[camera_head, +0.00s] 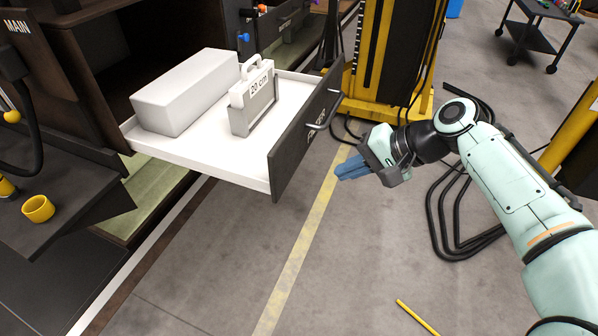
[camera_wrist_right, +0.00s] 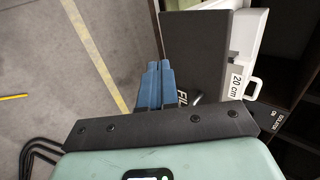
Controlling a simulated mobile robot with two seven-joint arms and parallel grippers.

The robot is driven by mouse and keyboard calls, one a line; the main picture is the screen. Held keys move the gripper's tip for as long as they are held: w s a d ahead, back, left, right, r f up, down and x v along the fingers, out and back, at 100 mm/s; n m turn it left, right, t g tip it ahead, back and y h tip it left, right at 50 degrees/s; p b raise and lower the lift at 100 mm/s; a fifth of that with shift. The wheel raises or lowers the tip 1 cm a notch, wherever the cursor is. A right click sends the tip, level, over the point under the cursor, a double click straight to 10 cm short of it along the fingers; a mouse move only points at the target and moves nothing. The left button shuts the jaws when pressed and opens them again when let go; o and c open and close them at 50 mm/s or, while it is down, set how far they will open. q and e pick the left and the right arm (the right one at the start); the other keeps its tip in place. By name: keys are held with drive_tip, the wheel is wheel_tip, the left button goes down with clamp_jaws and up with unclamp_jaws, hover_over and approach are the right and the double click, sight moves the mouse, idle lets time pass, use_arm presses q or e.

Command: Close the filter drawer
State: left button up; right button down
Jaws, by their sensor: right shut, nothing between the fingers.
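The filter drawer (camera_head: 210,155) is pulled out of the dark cabinet and stands open. It has a white tray and a dark front panel (camera_head: 305,135) with a metal handle (camera_head: 327,110). In the tray lie a long pale block (camera_head: 185,92) and a grey filter piece marked "20 cm" (camera_head: 254,102). My right gripper (camera_head: 342,173) has blue fingers, is shut and empty, and hangs just right of the front panel, apart from it in the head view. In the right wrist view the blue fingers (camera_wrist_right: 155,80) are beside the dark panel (camera_wrist_right: 195,60). My left gripper is not in view.
A yellow and black lifting column (camera_head: 395,55) stands behind the drawer, with black cables (camera_head: 450,230) on the floor at right. A dark shelf with a yellow cup (camera_head: 38,208) is at left. The floor before the drawer is clear, with a yellow line.

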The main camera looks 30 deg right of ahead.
approach(281, 182)
wheel_tip(281, 182, down, 4)
drive_tip(key=w+a, duration=0.2)
drive_tip(key=shift+w+r+p, duration=0.1)
drive_tip(key=shift+w+p, duration=0.15)
drive_tip(key=shift+p, duration=0.05)
drive_tip(key=shift+w+a, duration=0.4)
